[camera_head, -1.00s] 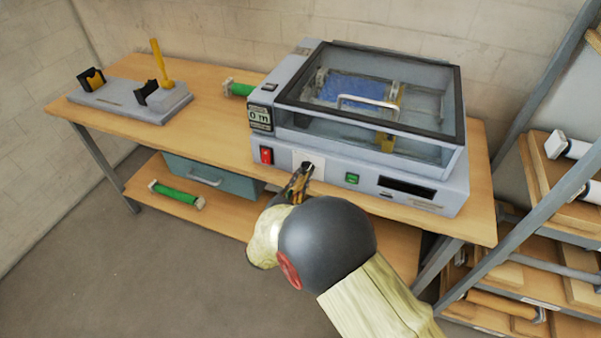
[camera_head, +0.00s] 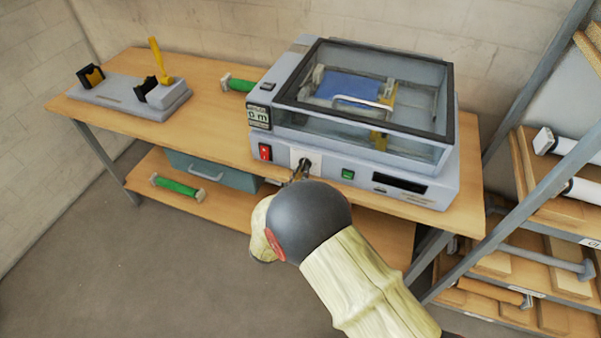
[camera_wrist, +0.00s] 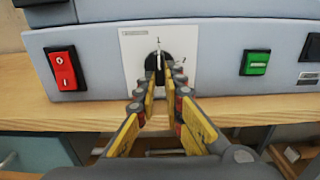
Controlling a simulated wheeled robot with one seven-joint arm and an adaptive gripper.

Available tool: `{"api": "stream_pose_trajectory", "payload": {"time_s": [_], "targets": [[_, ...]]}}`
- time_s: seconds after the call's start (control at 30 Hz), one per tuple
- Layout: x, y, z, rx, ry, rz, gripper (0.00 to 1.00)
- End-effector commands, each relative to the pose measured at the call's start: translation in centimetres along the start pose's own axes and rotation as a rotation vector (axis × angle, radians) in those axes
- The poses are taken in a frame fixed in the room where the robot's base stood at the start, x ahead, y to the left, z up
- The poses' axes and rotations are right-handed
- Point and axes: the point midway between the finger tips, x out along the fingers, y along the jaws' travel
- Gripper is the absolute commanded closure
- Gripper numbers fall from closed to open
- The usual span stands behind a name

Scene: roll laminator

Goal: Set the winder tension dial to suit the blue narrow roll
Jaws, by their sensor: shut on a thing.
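The tension dial is a black knob (camera_wrist: 157,62) on a white plate (camera_wrist: 134,48) on the laminator's front. Its white pointer line looks close to upright, near a mark that reads 1. My gripper (camera_wrist: 158,76) is shut on the knob, a finger on each side; it also shows in the head view (camera_head: 301,172), where my arm hides part of it. The laminator (camera_head: 436,188) is a grey machine with a clear lid. Blue material (camera_head: 350,86) lies under the lid; its width is hard to judge.
A red switch (camera_wrist: 64,68) is left of the dial and a green button (camera_wrist: 255,63) right of it. A green roll (camera_head: 238,85) lies beside the machine, another (camera_head: 177,186) on the lower shelf.

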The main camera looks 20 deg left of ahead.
Motion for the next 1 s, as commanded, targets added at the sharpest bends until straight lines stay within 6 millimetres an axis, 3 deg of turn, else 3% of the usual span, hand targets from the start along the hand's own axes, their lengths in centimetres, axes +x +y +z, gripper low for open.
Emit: {"api": "stream_pose_trajectory", "payload": {"time_s": [0.43, 0.47, 0.77, 1.0], "targets": [[-0.11, -0.06, -0.34, -0.016, 0.005, 0.002, 1.0], [-0.11, -0.06, -0.34, -0.016, 0.005, 0.002, 0.9], [-0.05, -0.04, -0.16, -0.013, 0.002, 0.001, 0.73], [-0.03, -0.03, -0.08, -0.012, 0.001, 0.0, 0.72]]}}
